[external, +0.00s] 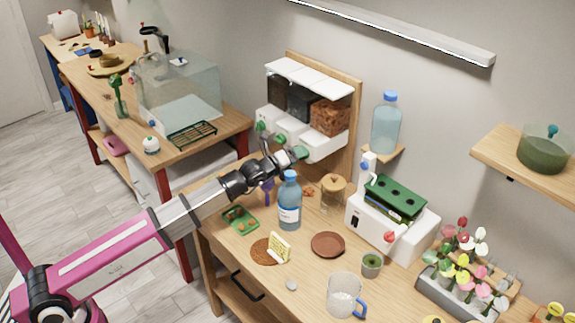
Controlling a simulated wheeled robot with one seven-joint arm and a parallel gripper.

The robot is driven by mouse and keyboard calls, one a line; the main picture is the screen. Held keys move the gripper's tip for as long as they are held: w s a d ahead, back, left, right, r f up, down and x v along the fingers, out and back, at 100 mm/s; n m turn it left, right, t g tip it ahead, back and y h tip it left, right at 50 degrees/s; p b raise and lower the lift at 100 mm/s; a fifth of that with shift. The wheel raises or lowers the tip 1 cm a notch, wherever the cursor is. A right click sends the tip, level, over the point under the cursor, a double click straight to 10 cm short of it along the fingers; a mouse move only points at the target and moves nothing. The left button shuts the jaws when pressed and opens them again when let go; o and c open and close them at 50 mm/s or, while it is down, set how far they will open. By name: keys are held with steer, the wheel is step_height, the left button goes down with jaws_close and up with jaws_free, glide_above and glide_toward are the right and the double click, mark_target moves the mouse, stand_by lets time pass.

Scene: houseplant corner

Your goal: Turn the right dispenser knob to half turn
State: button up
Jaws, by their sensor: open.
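The dispenser (296,126) is a white unit on a wooden backboard, with three clear bins holding dark and brown fill. Green knobs sit along its front: a left knob (261,127), a middle knob (280,139) and a right knob (300,152). My gripper (291,157) is open at the front of the dispenser, right by the right knob. The arm reaches in from the lower left. I cannot tell whether the fingers touch the knob, nor the knob's exact angle.
Below stand a blue bottle (289,202), a cork-lidded jar (332,190), a green tray (240,219), a brown saucer (328,244) and a clear jug (344,295). A white machine (390,228) stands to the right. A glass tank (180,97) is on the left bench.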

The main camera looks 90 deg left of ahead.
steer(key=v, duration=0.9)
steer(key=shift+s+d+r, duration=0.1)
steer(key=shift+s, duration=0.05)
